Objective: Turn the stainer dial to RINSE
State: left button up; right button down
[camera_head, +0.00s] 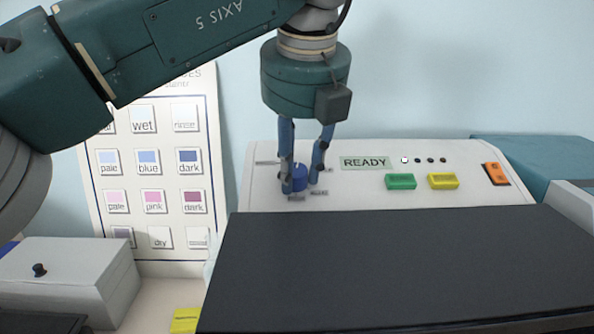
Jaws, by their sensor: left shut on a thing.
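The stainer (400,165) has a white sloped panel with a small READY display (365,162). The blue dial (299,178) sits at the panel's left, with small labels around it that are too small to read surely. My left gripper (300,187) reaches down from above and is shut on the dial, one blue finger on each side. The fingers hide part of the dial and some labels, so its setting is hard to tell.
The panel also has a green button (400,181), a yellow button (443,181) and an orange switch (495,173). A large black surface (400,265) lies in front. A chart of colour cards (150,240) stands behind left. A grey box (70,270) and a yellow item (186,320) are lower left.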

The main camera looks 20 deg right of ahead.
aim_at(297, 169)
pick_arm(q)
jog(key=shift+n, duration=1.6)
jog(key=o, duration=1.2)
jog(key=shift+c, duration=0.2)
jog(key=shift+s+r, duration=0.15)
jog(key=shift+r, duration=0.45)
jog(key=v, duration=0.3)
jog(key=shift+s+r, duration=0.15)
jog(key=shift+r, duration=0.2)
jog(key=s, duration=0.4)
jog(key=s+a, duration=0.1)
jog(key=s, duration=0.3)
jog(key=s+a, duration=0.1)
jog(key=s, duration=0.3)
jog(key=shift+a, duration=0.1)
